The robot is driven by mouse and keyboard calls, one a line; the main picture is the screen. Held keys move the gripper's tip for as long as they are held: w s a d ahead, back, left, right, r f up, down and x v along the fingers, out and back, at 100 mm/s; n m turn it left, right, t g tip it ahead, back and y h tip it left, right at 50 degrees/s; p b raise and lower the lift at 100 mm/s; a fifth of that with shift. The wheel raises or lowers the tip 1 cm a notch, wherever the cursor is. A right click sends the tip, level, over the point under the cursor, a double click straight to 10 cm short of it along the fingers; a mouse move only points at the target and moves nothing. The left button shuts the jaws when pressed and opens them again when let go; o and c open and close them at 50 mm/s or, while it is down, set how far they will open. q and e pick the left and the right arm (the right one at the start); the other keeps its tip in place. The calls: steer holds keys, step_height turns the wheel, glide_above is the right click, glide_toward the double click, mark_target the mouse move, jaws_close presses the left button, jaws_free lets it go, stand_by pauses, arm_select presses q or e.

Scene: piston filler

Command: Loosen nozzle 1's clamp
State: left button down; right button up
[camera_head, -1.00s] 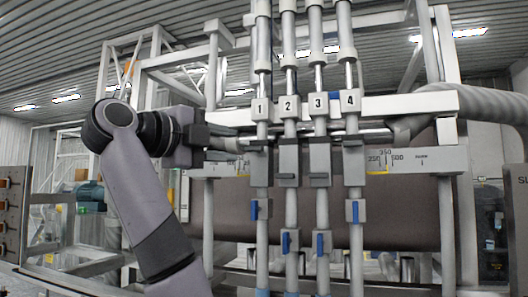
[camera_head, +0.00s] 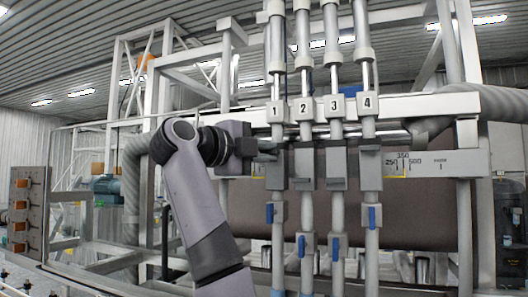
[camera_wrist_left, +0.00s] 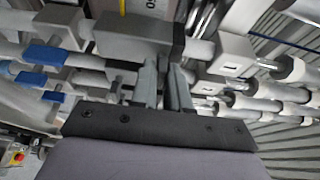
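Nozzle 1 is the leftmost of the numbered vertical tubes, with a white block marked 1 (camera_head: 275,109). Below it, a grey clamp block (camera_head: 278,172) sits on the tube. In the left wrist view, a grey block (camera_wrist_left: 130,36) has a dark bar (camera_wrist_left: 178,40) along its edge, just beyond my fingertips. My left gripper (camera_head: 268,150) reaches in from the left at the top of nozzle 1's grey block. In the left wrist view its two fingers (camera_wrist_left: 164,76) are apart with a narrow gap. I cannot tell whether they touch the bar. My right gripper is not in view.
Nozzles 2 (camera_head: 306,108), 3 (camera_head: 336,106) and 4 (camera_head: 368,104) stand close to the right. Blue valve handles (camera_head: 270,213) hang lower on the tubes. A white horizontal beam (camera_head: 430,106) crosses behind. An orange-button panel (camera_head: 28,210) is at far left.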

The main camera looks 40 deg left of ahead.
arm_select(q)
steer(key=n+t+y+b, duration=0.1)
steer(key=n+y+b, duration=0.1)
steer(key=n, duration=0.5)
steer(key=n+t+y+b, duration=0.1)
steer(key=n+y+b, duration=0.1)
steer(key=n, duration=0.6)
steer(key=n+t+y+b, duration=0.2)
steer(key=n+y, duration=0.1)
steer(key=n, duration=0.4)
steer(key=shift+w+d+f+y, duration=0.1)
steer(key=shift+d+f+y, duration=0.25)
steer(key=shift+y, duration=0.05)
steer(key=shift+n, duration=0.4)
steer(key=c, duration=1.2)
jaws_free()
